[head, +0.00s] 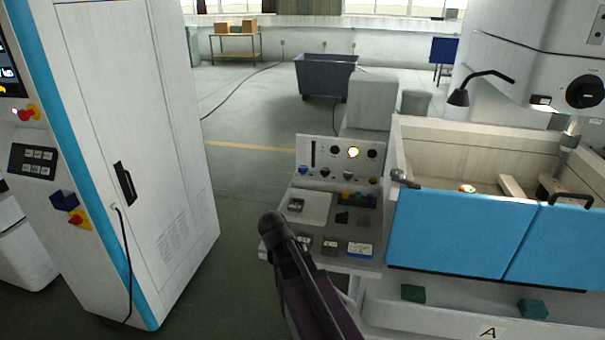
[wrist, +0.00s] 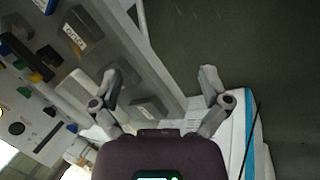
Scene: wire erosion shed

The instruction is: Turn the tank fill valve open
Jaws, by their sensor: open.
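The work tank (head: 455,240) with blue front panels stands at the right in the head view. A sloping control console (head: 325,210) stands at its left, with several coloured knobs (head: 325,173) on its upright panel. A grey fitting (head: 402,178) sits at the tank's left front corner. I cannot tell which of these is the fill valve. My gripper (wrist: 158,88) is open and empty in the wrist view, its fingers spread over the console's edge and the floor.
A tall white cabinet (head: 135,130) with a blue stripe stands at the left. A grey bin (head: 326,78) and a table with boxes (head: 235,38) are at the back. Green blocks (head: 413,293) lie on the ledge below the tank. The floor between cabinet and console is clear.

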